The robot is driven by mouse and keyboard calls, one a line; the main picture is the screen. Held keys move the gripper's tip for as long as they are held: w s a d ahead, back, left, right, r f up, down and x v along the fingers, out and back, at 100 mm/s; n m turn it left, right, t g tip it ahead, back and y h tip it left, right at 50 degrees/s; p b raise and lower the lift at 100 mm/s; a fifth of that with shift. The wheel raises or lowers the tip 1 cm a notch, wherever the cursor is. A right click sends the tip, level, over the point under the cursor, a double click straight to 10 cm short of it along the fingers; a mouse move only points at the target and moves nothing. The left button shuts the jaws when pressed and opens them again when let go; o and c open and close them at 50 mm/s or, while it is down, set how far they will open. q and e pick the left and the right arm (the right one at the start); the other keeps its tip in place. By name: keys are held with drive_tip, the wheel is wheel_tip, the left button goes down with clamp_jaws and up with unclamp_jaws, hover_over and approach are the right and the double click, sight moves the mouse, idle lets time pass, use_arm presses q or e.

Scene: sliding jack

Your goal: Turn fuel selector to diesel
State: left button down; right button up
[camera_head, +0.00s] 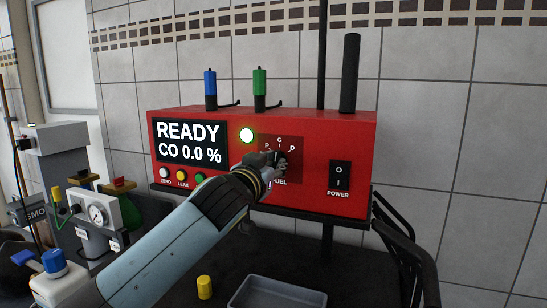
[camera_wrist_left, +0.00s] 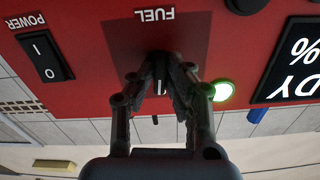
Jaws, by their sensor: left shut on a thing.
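The fuel selector is a dark knob (camera_head: 283,158) on a darker red plate on the front of the red analyser (camera_head: 340,130). The letters P, G and D are arranged in an arc above it, with FUEL below. My left gripper (camera_head: 276,159) is shut on the knob and partly covers it. In the left wrist view, upside down, the fingers (camera_wrist_left: 160,72) close around the knob, and a small white mark (camera_wrist_left: 161,88) shows between them. The fingers hide which letter the knob points to. My right gripper is not in view.
The display (camera_head: 190,142) reads READY, CO 0.0 %. A green lamp (camera_head: 246,135) is lit beside the selector, and a power switch (camera_head: 340,176) sits to its right. Below are a grey tray (camera_head: 277,291) and a yellow cylinder (camera_head: 204,287). A gauge device (camera_head: 97,214) stands left.

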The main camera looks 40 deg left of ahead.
use_arm(q)
drive_tip(key=m+p, duration=0.2)
drive_tip(key=m, duration=0.3)
drive_tip(key=shift+r+p, duration=0.1)
drive_tip(key=shift+p, duration=0.2)
drive_tip(key=shift+m+p, duration=0.6)
drive_tip(key=shift+m, duration=1.1)
drive_tip(key=c, duration=1.4)
unclamp_jaws()
drive_tip(key=shift+o, duration=0.3)
